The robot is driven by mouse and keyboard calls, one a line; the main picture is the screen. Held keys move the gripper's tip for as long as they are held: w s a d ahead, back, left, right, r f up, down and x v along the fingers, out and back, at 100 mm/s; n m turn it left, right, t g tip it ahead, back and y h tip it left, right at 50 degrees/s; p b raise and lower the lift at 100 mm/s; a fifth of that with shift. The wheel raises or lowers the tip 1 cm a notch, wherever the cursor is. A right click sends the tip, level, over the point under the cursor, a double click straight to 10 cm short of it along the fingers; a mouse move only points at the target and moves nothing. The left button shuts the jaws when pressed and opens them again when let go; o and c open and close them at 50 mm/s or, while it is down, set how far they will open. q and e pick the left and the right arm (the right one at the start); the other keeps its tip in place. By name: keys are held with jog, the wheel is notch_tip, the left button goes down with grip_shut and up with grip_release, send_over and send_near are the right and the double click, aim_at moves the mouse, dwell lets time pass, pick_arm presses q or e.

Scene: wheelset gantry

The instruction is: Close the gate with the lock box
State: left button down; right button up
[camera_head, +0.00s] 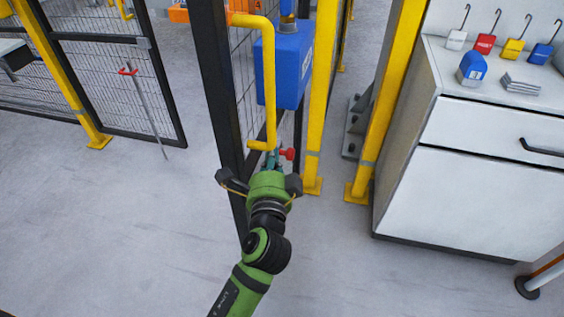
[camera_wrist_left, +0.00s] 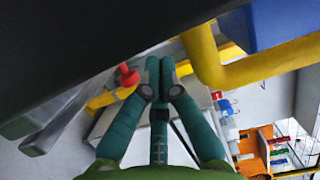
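The gate is a black-framed mesh panel (camera_head: 216,85) with a bent yellow handle (camera_head: 268,80). The blue lock box (camera_head: 292,65) is mounted high beside the handle, near a yellow post (camera_head: 320,100). In the left wrist view the black frame (camera_wrist_left: 80,40), yellow handle (camera_wrist_left: 205,55) and blue box (camera_wrist_left: 270,22) are close. A red knob (camera_head: 289,153) is by the handle's lower end; it also shows in the wrist view (camera_wrist_left: 127,75). My left gripper (camera_head: 271,160) is just below the handle's lower end. Its teal fingertips (camera_wrist_left: 160,68) are together with nothing seen between them. My right gripper is out of view.
A white cabinet (camera_head: 490,130) stands at the right, with colored padlocks (camera_head: 485,44) and a small blue item (camera_head: 472,68) on top. A second yellow post (camera_head: 388,95) is beside it. Another mesh panel (camera_head: 112,85) stands at the left. The grey floor in front is clear.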

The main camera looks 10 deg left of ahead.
pick_arm(q)
jog(key=shift+a, duration=0.95)
